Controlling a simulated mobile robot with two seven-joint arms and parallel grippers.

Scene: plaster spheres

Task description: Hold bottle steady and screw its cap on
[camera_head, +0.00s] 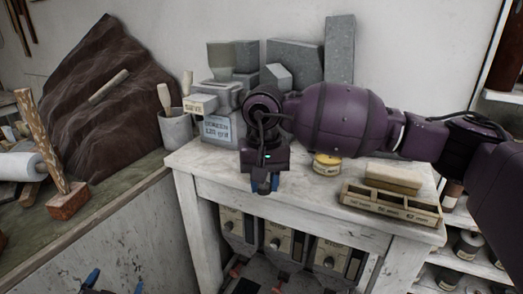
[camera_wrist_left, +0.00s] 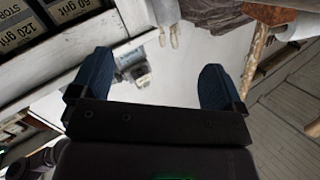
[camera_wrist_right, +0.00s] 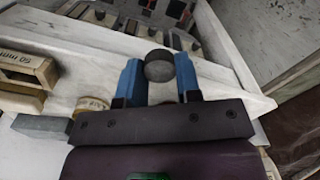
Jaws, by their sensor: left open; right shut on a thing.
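My right gripper (camera_head: 264,186) points down in front of the bench's front edge. My left gripper (camera_head: 113,286) is at the bottom left edge of the head view, low and apart from the right one. In the left wrist view its blue fingers (camera_wrist_left: 157,84) are wide open with nothing between them. I cannot make out the bottle in any view.
The white bench (camera_head: 300,215) carries a wooden divided tray (camera_head: 390,205), a yellow-labelled jar (camera_head: 327,164), grey blocks (camera_head: 295,55) and a grey labelled machine (camera_head: 218,128). A tool pot (camera_head: 176,130) stands left.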

